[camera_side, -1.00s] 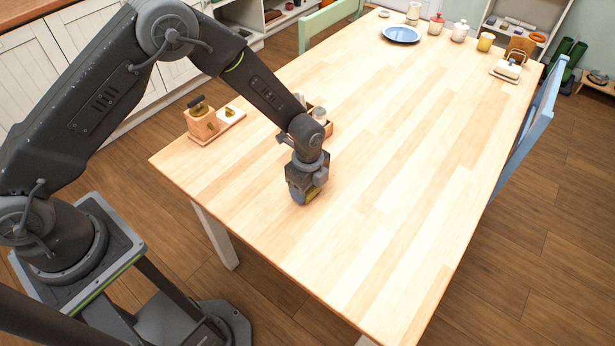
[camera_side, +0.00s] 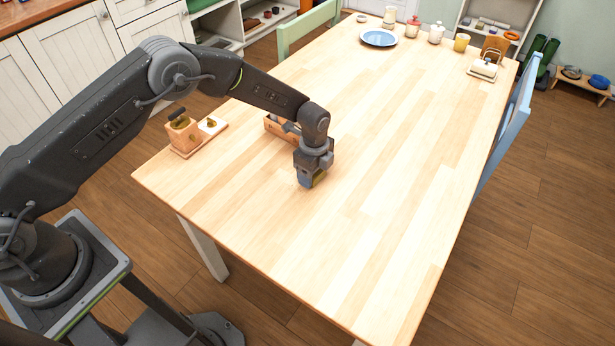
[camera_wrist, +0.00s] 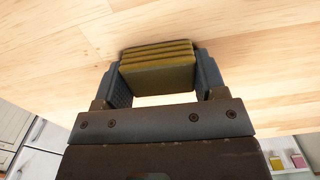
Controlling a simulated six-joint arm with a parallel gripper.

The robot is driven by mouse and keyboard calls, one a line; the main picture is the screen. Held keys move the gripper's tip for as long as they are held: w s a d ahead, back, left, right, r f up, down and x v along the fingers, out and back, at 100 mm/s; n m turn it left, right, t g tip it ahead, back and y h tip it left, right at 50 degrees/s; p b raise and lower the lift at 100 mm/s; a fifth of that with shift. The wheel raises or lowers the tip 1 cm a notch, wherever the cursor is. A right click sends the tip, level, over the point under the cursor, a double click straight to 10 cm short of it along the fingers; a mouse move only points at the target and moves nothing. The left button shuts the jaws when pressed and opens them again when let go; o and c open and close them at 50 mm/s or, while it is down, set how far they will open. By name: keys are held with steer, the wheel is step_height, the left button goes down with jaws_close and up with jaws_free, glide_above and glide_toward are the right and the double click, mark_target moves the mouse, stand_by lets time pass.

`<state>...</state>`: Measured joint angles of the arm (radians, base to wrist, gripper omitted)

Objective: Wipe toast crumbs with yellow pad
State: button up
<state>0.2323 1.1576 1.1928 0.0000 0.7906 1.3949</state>
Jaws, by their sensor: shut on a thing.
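My gripper (camera_side: 312,178) is shut on the yellow pad (camera_wrist: 158,70), which shows between both fingers in the wrist view. The pad is a ribbed, olive-yellow block. The wooden table (camera_side: 370,200) is pale and striped.
A wooden box (camera_side: 283,130) stands just behind my gripper. A wooden holder on a board (camera_side: 186,134) is near the left edge. A blue plate (camera_side: 379,38), jars and a butter dish (camera_side: 483,69) are at the far end. The table's middle and right are clear.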

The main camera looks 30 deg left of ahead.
mark_target(290, 199)
steer(key=shift+w, duration=0.8)
steer(key=shift+s, duration=5.15)
steer(key=shift+s+a, duration=0.15)
steer(key=shift+s, duration=0.05)
steer(key=shift+w+a, duration=0.2)
steer(key=shift+a, duration=0.1)
steer(key=shift+w, duration=5.3)
steer(key=shift+s, duration=5.45)
step_height(290, 199, up, 8)
